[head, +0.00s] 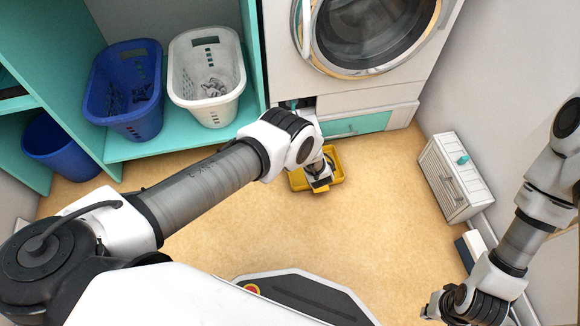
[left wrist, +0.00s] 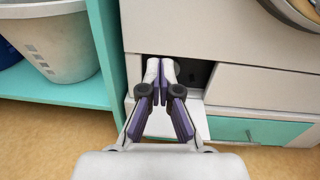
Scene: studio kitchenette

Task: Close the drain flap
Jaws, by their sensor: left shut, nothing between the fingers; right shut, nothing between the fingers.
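The drain flap (left wrist: 203,121) is a white panel low on the front of the white washing machine. In the left wrist view it hangs open, tilted down and outward below a dark drain opening (left wrist: 203,73). My left gripper (left wrist: 162,72) is shut and empty, its fingertips in front of the opening and above the flap. I cannot tell whether it touches the flap. In the head view, my left arm hides the flap and much of the opening (head: 306,103). My right gripper (head: 432,307) is shut and empty at the lower right, far from the flap.
A yellow tray (head: 338,158) lies on the floor below my left gripper. Blue (head: 122,88) and white (head: 206,75) baskets stand on a teal shelf at left. A white slatted box (head: 452,178) stands right; middle floor is clear.

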